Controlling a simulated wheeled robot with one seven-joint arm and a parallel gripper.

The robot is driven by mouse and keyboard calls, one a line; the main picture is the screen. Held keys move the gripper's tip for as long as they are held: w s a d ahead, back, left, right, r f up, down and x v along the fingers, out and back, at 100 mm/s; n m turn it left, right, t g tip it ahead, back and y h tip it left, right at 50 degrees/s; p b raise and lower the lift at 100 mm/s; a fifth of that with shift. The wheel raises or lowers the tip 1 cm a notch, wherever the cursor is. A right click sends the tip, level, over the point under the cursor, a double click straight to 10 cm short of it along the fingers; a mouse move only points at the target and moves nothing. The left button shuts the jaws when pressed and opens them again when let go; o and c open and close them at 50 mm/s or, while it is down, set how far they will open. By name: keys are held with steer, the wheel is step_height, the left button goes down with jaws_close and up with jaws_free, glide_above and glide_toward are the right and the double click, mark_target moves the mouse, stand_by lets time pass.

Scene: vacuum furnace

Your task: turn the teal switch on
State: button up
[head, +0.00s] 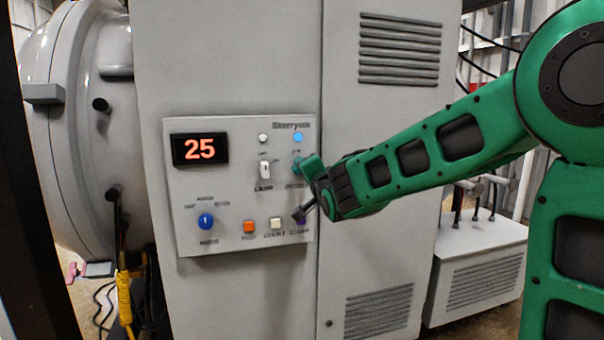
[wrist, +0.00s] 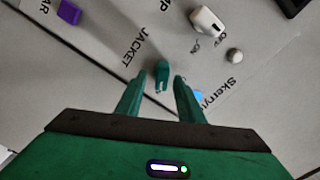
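The teal switch (wrist: 161,74) shows in the wrist view just beyond and between the fingertips of my gripper (wrist: 158,84). The fingers are apart, with clear gaps on both sides of the switch; no contact shows. In the head view my gripper (head: 308,183) is at the right side of the control panel (head: 185,240) and partly covers the teal switch (head: 297,164). Which way its lever is set cannot be told. A round blue lamp (head: 297,137) sits above it and also shows beside my right finger in the wrist view (wrist: 198,96).
A white switch (head: 265,171) is left of the teal one, below a pale lamp (head: 263,138). A red display (head: 200,149) reads 25. A blue knob (head: 206,220), an orange button (head: 249,226), a white button (head: 276,223) and a purple button (head: 301,219) are lower.

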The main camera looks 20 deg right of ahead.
steer(key=s, duration=0.8)
steer(key=shift+s, duration=0.35)
steer(key=shift+d, duration=0.1)
steer(key=s+d+f+n+g+h, duration=0.2)
steer(key=s+d+f+g+h, duration=0.2)
steer(key=s+d+f+g, duration=0.85)
steer(key=s+d+f+n+g+y, duration=0.1)
steer(key=s+f, duration=0.3)
steer(key=s, duration=0.5)
steer(key=s+d+f+n+g+y, duration=0.1)
steer(key=s+f+g, duration=0.1)
steer(key=s, duration=0.7)
steer(key=s+d+f+n+g+y, duration=0.1)
steer(key=s+d+f+g+y, duration=0.1)
steer(key=s+f, duration=0.3)
steer(key=s, duration=0.4)
steer(key=shift+s+f+n, duration=0.3)
steer(key=shift+n, duration=0.1)
steer(key=shift+d+g, duration=0.1)
steer(key=shift+g, duration=0.15)
